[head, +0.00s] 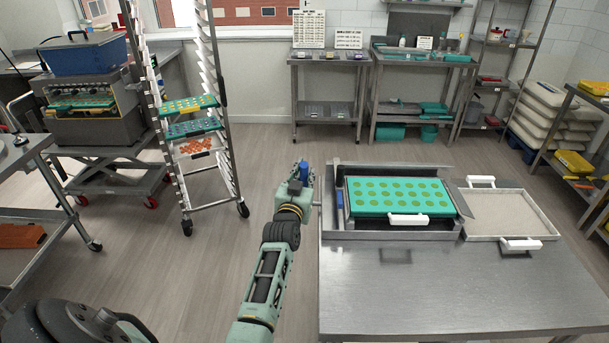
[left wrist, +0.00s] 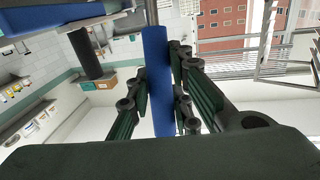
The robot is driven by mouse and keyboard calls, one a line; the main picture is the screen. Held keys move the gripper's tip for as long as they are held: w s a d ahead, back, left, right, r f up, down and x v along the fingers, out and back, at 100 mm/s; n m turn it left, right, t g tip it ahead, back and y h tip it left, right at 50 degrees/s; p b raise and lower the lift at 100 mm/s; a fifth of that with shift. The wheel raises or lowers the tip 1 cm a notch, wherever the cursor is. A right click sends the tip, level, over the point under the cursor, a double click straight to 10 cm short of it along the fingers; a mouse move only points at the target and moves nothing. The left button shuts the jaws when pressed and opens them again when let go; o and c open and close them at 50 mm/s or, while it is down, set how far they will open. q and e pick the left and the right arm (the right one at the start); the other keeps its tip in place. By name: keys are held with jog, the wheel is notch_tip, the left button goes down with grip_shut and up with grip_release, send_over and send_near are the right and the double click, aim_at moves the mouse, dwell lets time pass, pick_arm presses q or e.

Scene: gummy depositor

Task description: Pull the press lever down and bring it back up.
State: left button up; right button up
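The press lever's blue grip (left wrist: 158,80) stands between the fingers of my left gripper (left wrist: 160,100) in the left wrist view. Both finger pairs lie close against the grip's sides, so the gripper looks shut on it. In the head view my left gripper (head: 298,188) is at the left side of the metal frame (head: 336,225) on the steel table, with a bit of blue showing at its tip. The lever's lower part and pivot are hidden. My right gripper is in neither view.
A teal mold tray (head: 400,183) with round cavities lies in the frame, with a white-framed tray (head: 505,215) to its right. The steel table's (head: 450,290) front is clear.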

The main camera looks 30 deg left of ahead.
pick_arm(q)
jog(key=c, duration=0.4)
grip_shut()
jog(key=shift+s+d+f+b, duration=0.1)
jog(key=shift+f+b, duration=0.2)
jog(key=shift+b, duration=0.1)
jog(key=s+d+f+m+t+y+b, duration=0.1)
jog(key=s+d+f+t+b, duration=0.2)
jog(key=b, duration=1.1)
jog(key=s+f+t, duration=0.1)
jog(key=s+t, duration=0.1)
jog(key=s, duration=0.1)
jog(key=shift+d+y, duration=0.3)
jog(key=shift+f, duration=0.1)
